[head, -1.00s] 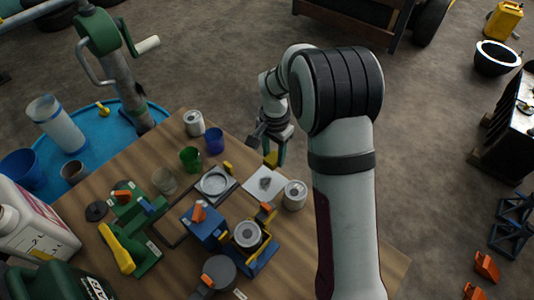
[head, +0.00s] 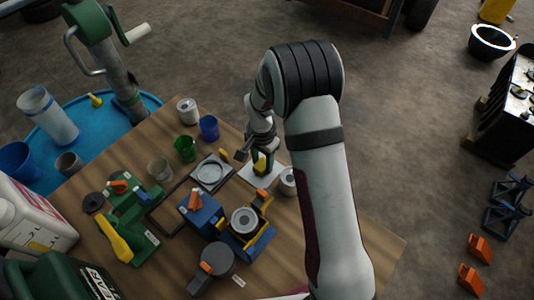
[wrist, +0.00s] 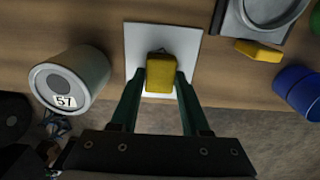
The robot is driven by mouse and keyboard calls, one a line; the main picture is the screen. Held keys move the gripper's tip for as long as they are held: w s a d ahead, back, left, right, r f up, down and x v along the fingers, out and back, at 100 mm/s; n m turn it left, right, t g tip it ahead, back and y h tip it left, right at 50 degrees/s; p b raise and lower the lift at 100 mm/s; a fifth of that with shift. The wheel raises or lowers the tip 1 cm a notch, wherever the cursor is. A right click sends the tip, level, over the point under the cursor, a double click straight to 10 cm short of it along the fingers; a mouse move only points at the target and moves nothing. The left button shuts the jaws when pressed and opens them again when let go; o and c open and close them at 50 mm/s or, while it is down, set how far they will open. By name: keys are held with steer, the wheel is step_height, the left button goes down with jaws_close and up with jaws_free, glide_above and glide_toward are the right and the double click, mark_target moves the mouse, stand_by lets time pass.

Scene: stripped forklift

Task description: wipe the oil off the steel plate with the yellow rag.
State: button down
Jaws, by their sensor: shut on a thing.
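The yellow rag (wrist: 161,74) is a small block between the green fingers of my gripper (wrist: 158,82) in the wrist view. My gripper is shut on it. The pale square steel plate (wrist: 139,38) lies on the wooden table under and beyond the rag. A bit of dark oil (wrist: 159,50) shows at the rag's far edge; the rag hides the rest. In the head view my gripper (head: 262,168) holds the rag (head: 261,164) over the plate (head: 250,177). I cannot tell whether the rag touches the plate.
A grey can marked 57 (wrist: 70,82) stands left of the plate in the wrist view. A round grey dish (head: 209,172), another yellow piece (wrist: 258,50) and a blue cup (head: 208,128) are on the other side. A blue fixture (head: 232,222) stands nearer in the head view.

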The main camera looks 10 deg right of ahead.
mark_target(254, 179)
steer(key=shift+s+a, duration=1.35)
steer(key=shift+s, duration=0.05)
steer(key=shift+w+d, duration=2.35)
steer(key=shift+w, duration=0.05)
step_height(254, 179, up, 8)
steer(key=shift+s, duration=0.1)
